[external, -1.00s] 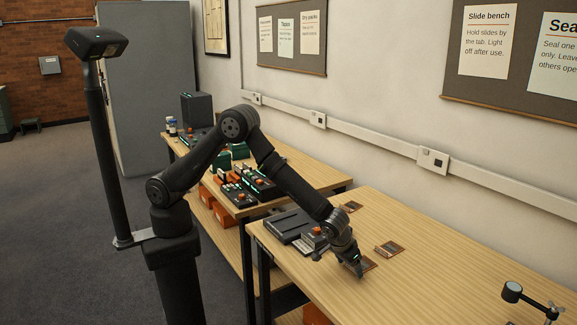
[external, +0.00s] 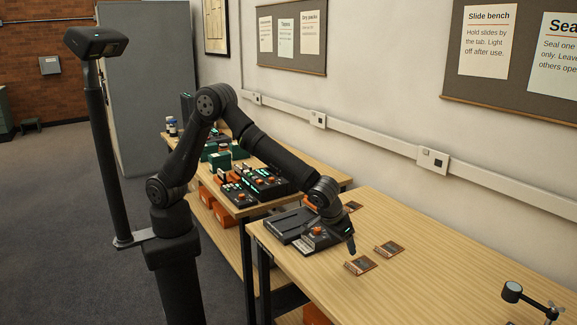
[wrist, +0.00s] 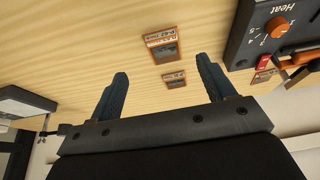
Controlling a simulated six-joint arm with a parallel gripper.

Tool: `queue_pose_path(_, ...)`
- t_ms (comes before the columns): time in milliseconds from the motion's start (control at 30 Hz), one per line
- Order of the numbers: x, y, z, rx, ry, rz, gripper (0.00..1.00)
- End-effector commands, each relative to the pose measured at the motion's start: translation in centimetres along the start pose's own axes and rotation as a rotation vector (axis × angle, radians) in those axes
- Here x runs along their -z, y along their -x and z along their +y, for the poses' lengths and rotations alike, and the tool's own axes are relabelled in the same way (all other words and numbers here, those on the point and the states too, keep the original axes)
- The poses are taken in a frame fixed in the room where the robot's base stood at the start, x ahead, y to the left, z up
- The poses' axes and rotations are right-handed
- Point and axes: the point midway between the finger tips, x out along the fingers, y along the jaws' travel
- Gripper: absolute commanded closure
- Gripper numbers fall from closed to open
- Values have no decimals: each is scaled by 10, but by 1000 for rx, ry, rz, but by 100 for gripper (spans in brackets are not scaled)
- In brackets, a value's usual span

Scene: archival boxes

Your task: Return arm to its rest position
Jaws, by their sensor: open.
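My gripper (external: 350,246) is at the end of my bent arm, low over the near bench, beside a dark device with an orange knob (external: 316,238). In the wrist view my gripper (wrist: 161,69) shows its two blue-grey fingers spread well apart, with nothing held between them. A small brown labelled packet (external: 360,265) lies flat on the bench near the fingertips, apart from them. A second packet (external: 389,249) lies behind it. Two packets (wrist: 162,45) and (wrist: 174,80) appear around the finger gap in the wrist view.
The bench top (external: 470,270) is clear to the right, except for a small lamp-like stand (external: 513,292). A flat dark unit (external: 286,225) sits left of the gripper. A far bench holds several devices (external: 262,184) and green boxes. The wall stands behind both benches.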

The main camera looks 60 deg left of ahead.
Motion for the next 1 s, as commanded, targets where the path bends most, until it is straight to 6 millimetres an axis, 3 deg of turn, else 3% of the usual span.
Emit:
queue_pose_path(467,0,-9,0,2,1,-1,25)
queue_pose_path(1000,0,-110,-1,3,1,-2,25)
